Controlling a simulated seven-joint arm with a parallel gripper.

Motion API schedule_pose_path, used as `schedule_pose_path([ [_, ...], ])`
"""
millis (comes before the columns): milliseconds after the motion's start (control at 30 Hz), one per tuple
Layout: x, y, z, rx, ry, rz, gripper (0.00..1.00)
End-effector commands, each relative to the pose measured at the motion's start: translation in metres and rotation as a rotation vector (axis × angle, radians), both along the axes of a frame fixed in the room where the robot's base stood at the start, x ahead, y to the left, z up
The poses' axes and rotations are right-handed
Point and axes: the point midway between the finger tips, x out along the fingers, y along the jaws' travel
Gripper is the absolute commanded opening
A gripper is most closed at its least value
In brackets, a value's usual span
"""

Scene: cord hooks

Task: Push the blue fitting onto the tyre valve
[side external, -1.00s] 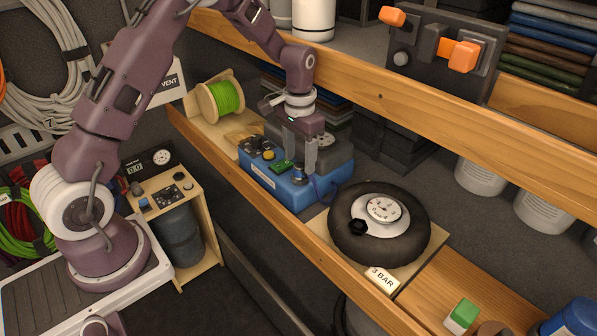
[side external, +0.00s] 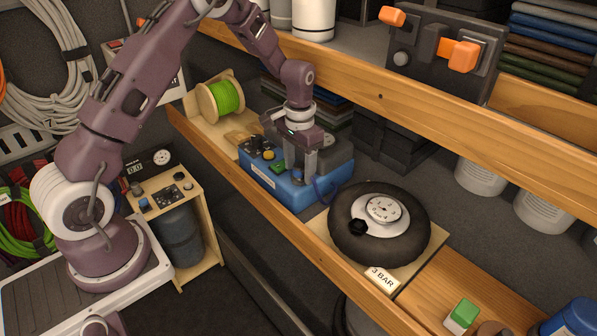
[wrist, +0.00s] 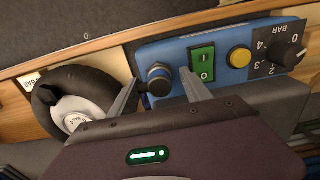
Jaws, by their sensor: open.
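The blue fitting (wrist: 158,75) stands on the front panel of the blue compressor box (wrist: 150,50). In the side view my gripper (side external: 300,168) is low over the right end of the box and partly hides the fitting. The tyre (side external: 345,245) lies flat on a wooden board to the right, with a black knob-like part (side external: 357,227), probably the valve, on its near side.
The panel has a green switch (wrist: 201,63), a yellow button (wrist: 239,58) and a pressure knob (wrist: 284,52). A wooden rail (side external: 340,95) runs above and behind.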

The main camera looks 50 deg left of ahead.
Motion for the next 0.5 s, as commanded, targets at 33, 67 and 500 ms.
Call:
schedule_pose_path([
  [33,0.0,0.0,0.0001,0.0,0.0,0.0,0.56],
  [67,0.0,0.0,0.0001,0.0,0.0,0.0,0.56],
  [500,0.0,0.0,0.0,0.0,0.0,0.0,0.17],
])
